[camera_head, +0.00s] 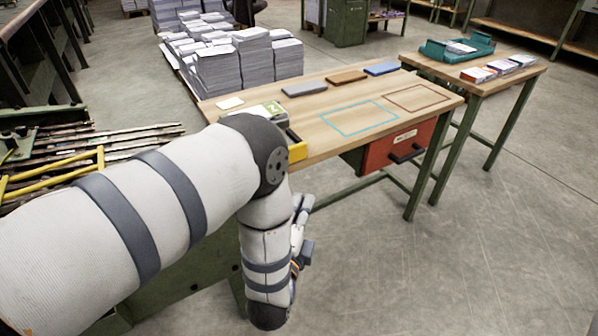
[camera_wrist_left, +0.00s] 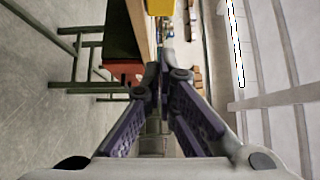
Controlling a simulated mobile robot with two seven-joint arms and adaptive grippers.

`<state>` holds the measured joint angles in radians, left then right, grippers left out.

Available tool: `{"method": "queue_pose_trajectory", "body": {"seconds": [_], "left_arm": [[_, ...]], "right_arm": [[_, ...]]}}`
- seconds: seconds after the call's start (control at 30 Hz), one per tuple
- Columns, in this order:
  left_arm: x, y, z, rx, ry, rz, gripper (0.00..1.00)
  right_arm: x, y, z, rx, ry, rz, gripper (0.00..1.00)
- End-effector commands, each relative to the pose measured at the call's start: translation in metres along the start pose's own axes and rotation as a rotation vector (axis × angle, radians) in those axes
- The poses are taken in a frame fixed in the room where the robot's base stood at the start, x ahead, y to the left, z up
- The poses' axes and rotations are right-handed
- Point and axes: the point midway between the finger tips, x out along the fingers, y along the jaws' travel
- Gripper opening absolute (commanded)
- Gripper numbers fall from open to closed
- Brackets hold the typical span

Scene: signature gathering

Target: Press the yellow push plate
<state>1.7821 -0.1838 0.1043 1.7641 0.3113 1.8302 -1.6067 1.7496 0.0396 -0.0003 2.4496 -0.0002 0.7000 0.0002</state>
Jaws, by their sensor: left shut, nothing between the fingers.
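The yellow push plate (camera_head: 297,150) shows in the head view at the near edge of the wooden table, partly hidden behind my left arm. A yellow block that looks like it fills the top middle of the left wrist view (camera_wrist_left: 160,7). My left gripper (camera_head: 303,203) is below and in front of the table edge in the head view, partly hidden by my forearm. In the left wrist view its fingers (camera_wrist_left: 162,78) are shut together with nothing between them, apart from the yellow block. My right gripper is not in view.
The wooden table (camera_head: 330,88) carries grey, brown and blue flat blocks and a green-white item. A red drawer (camera_head: 398,146) hangs below. A second table (camera_head: 500,83) holds a green tray (camera_head: 457,50). Paper stacks (camera_head: 218,70) stand behind. Floor at right is clear.

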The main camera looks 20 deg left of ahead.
Motion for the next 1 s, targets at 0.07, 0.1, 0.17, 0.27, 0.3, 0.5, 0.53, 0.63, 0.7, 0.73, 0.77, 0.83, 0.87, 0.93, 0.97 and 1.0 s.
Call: {"method": "queue_pose_trajectory", "body": {"seconds": [0.07,0.1,0.17,0.27,0.3,0.5,0.53,0.63,0.7,0.73,0.77,0.83,0.87,0.93,0.97,1.0], "left_arm": [[0.000,0.002,0.001,0.000,-0.001,0.002,0.00],[0.000,0.002,0.001,0.000,-0.001,0.003,0.00],[0.000,0.002,0.001,0.000,-0.001,0.003,0.00],[0.006,0.002,0.001,-0.001,-0.002,0.003,0.00],[0.011,0.002,0.001,-0.001,-0.002,0.001,0.00],[0.052,0.004,0.001,-0.002,-0.002,0.002,0.00],[0.059,0.004,0.001,-0.001,-0.003,0.004,0.00],[0.080,0.005,0.001,-0.002,-0.002,0.004,0.00],[0.096,0.006,0.002,-0.001,-0.003,0.004,0.00],[0.102,0.005,0.002,-0.001,-0.003,0.004,0.00],[0.105,0.005,0.006,0.000,-0.003,0.005,0.00],[0.114,0.003,0.015,0.000,-0.004,0.003,0.00],[0.117,0.003,0.018,0.000,-0.003,0.003,0.00],[0.122,0.002,0.023,-0.001,-0.002,0.002,0.00],[0.124,0.002,0.025,-0.001,-0.001,0.003,0.00],[0.126,0.002,0.026,-0.001,-0.001,0.004,0.00]], "right_arm": [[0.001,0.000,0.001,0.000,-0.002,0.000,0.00],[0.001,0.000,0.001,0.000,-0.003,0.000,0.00],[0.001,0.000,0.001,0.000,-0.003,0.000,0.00],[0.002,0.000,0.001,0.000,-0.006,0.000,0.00],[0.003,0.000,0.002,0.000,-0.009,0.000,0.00],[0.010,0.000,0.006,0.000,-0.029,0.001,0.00],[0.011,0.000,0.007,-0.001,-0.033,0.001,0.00],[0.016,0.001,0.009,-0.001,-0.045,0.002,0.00],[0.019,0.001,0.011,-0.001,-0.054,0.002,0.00],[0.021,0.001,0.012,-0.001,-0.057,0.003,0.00],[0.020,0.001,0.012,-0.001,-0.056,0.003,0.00],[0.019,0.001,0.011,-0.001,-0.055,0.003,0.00],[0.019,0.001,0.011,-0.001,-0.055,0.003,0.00],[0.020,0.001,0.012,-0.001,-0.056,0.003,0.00],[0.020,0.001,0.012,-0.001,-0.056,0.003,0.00],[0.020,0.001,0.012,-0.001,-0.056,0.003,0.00]]}}
